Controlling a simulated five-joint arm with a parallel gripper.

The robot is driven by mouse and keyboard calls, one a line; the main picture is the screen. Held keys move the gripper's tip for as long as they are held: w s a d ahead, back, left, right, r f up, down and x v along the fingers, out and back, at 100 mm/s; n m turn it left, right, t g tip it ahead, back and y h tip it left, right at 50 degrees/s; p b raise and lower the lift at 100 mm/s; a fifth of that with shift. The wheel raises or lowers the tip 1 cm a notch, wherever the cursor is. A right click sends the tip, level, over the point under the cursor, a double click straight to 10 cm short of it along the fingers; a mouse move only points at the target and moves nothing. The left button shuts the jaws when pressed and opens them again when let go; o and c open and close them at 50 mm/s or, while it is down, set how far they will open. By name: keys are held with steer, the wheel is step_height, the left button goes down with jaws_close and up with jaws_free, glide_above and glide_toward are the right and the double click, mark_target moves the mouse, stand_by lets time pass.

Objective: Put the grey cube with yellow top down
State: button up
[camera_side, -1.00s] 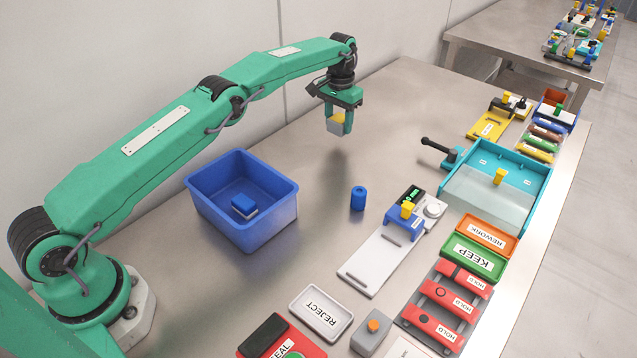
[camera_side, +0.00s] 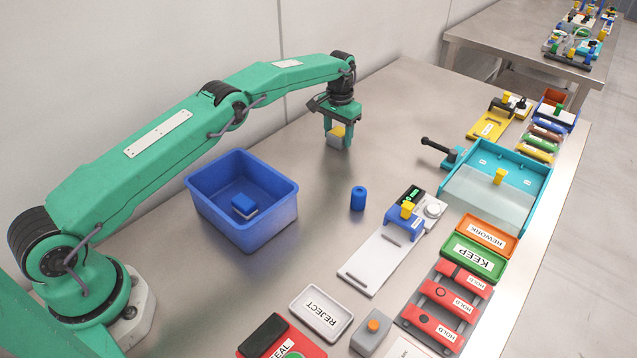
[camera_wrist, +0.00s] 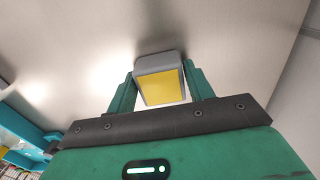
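The grey cube with the yellow top (camera_side: 336,138) is between the two green fingers of my gripper (camera_side: 338,134), at the far middle of the steel table. In the wrist view, the cube (camera_wrist: 160,84) sits between the fingers of my gripper (camera_wrist: 160,92), yellow face toward the camera, with a finger against each side. The gripper looks shut on it and points down. The cube is low, at or just above the table top; I cannot tell whether it touches.
A blue bin (camera_side: 214,212) holding a blue-and-white block (camera_side: 243,206) stands to the left. A blue cylinder (camera_side: 357,198) stands nearer the camera. A cyan tray (camera_side: 545,180) with a black-handled clamp (camera_side: 440,149) is to the right. The table around the cube is bare.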

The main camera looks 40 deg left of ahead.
mark_target(338, 132)
steer(key=shift+o, duration=1.3)
steer(key=shift+r, duration=3.9)
